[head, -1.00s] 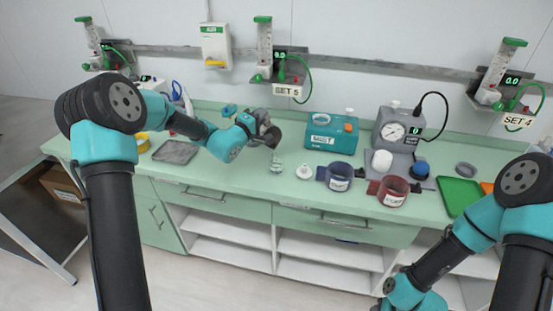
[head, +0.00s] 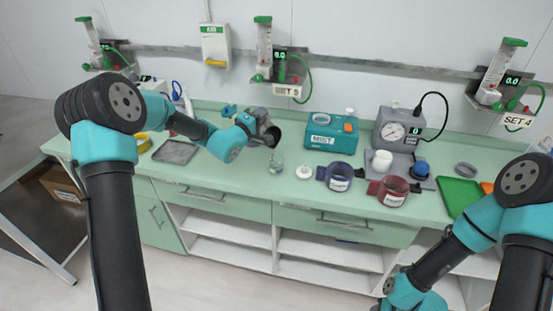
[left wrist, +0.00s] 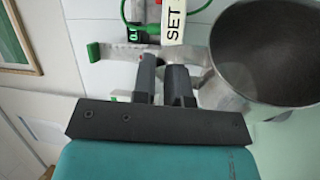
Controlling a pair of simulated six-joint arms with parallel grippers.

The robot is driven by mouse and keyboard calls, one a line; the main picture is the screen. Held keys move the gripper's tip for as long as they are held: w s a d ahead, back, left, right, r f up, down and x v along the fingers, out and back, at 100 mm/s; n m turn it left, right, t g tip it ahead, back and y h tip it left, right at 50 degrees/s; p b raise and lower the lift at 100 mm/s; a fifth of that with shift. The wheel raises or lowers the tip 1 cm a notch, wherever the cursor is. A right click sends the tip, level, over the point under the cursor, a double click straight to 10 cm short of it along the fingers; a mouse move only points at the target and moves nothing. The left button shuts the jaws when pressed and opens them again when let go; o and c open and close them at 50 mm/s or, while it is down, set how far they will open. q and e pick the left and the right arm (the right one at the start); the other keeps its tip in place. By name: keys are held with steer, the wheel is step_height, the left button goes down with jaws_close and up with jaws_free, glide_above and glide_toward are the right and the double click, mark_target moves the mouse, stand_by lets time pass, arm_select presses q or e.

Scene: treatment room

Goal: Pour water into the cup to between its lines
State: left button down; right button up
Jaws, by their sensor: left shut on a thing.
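A grey metal jug (head: 271,137) hangs above the counter in the head view, tipped with its dark mouth towards the right. My left gripper (head: 258,122) is shut on it. In the left wrist view the jug (left wrist: 228,85) fills the upper right, beside the two dark fingers (left wrist: 165,88), which are close together. A small clear cup (head: 276,169) stands on the counter just below the jug's mouth. I cannot make out its lines, its water level or any stream. My right gripper is not in view; only my right arm shows, at lower right.
A white lid-like piece (head: 304,172) and a blue ring holder (head: 338,176) stand right of the cup. A red ring holder (head: 392,190), teal MIST box (head: 332,132) and gauge unit (head: 402,130) are farther right. A grey tray (head: 175,152) lies left.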

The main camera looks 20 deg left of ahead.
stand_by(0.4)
arm_select(q)
steer(key=shift+w+a+f+n, duration=0.15)
steer(key=shift+w+a+n, duration=0.25)
steer(key=shift+w+a, duration=0.1)
steer(key=shift+w+a+f+n, duration=0.15)
steer(key=shift+w+a+n, duration=0.25)
steer(key=shift+a, duration=0.1)
steer(key=shift+w+a+r+n+g+y, duration=0.25)
steer(key=shift+r+n, duration=0.15)
steer(key=shift+r, duration=0.2)
steer(key=shift+w+a+r+n+g+y, duration=0.15)
steer(key=shift+a+r+n+y, duration=0.1)
steer(key=shift+r+n, duration=0.25)
steer(key=shift+w, duration=0.1)
steer(key=shift+w+a, duration=0.1)
steer(key=shift+a, duration=0.05)
steer(key=shift+w+a+r+n+g, duration=0.25)
steer(key=shift+a+r+n+g, duration=0.05)
steer(key=shift+n, duration=0.4)
steer(key=shift+w+a, duration=0.15)
stand_by(0.3)
